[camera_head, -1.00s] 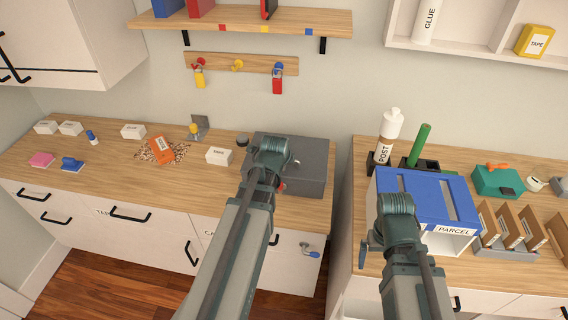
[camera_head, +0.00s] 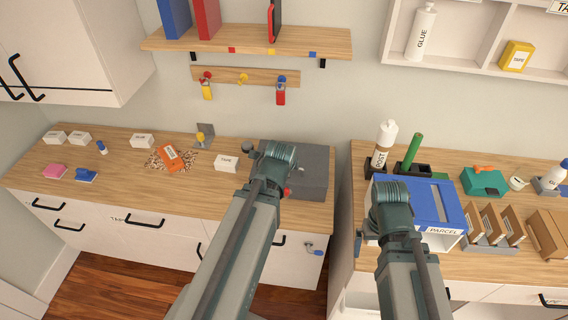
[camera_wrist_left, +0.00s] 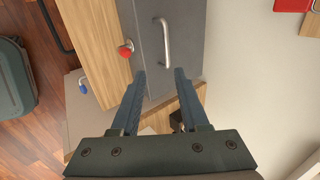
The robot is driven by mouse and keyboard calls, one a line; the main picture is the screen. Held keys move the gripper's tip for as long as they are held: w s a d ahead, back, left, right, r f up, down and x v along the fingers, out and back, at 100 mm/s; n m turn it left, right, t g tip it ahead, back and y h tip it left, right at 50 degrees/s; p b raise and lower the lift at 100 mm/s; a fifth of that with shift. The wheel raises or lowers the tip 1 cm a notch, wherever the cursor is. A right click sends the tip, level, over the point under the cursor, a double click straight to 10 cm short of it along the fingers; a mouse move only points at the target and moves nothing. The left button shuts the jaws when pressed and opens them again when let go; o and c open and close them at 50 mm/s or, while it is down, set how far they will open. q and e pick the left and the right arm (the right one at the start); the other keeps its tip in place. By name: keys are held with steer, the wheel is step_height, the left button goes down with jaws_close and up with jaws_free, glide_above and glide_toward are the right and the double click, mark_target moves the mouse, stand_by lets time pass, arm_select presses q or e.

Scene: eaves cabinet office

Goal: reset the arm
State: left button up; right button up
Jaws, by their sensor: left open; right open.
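My left arm reaches over the left counter in the head view. Its front joint hides part of the grey box (camera_head: 312,172), and its gripper is hidden there. In the left wrist view my left gripper (camera_wrist_left: 157,80) is open and empty. Its two dark fingers are apart, over the grey box (camera_wrist_left: 176,75) with its silver handle (camera_wrist_left: 162,42) and red knob (camera_wrist_left: 126,48). My right arm is in front of the blue parcel box (camera_head: 437,200). Only a small part of my right gripper (camera_head: 359,242) seems to show beside the arm; it is open, with nothing visible in it.
A gap separates the left counter (camera_head: 110,185) from the right counter (camera_head: 350,175). A white bottle (camera_head: 383,145) and green rod (camera_head: 412,150) stand behind the parcel box. Brown dividers (camera_head: 492,225) stand to its right. A shelf (camera_head: 250,40) and hook rail (camera_head: 244,78) are on the wall.

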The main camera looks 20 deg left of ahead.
arm_select(q)
steer(key=shift+s+d+r, duration=0.1)
steer(key=shift+s+r, duration=0.3)
steer(key=shift+r, duration=0.15)
arm_select(e)
steer(key=shift+s+a+r, duration=0.1)
steer(key=shift+s+r, duration=0.35)
steer(key=shift+r, duration=0.1)
arm_select(q)
steer(key=s+d+f+n+g, duration=0.3)
steer(key=s+d+n, duration=0.2)
steer(key=s+d, duration=0.2)
steer(key=s+d+f+n+g+b, duration=0.1)
steer(key=s+d+n+g, duration=0.3)
steer(key=d, duration=0.7)
steer(key=s+f+n, duration=0.1)
steer(key=s+n, duration=0.1)
steer(key=s, duration=0.2)
steer(key=shift+s+d+f, duration=0.15)
steer(key=shift+d+f, duration=0.25)
arm_select(e)
steer(key=shift+f, duration=0.85)
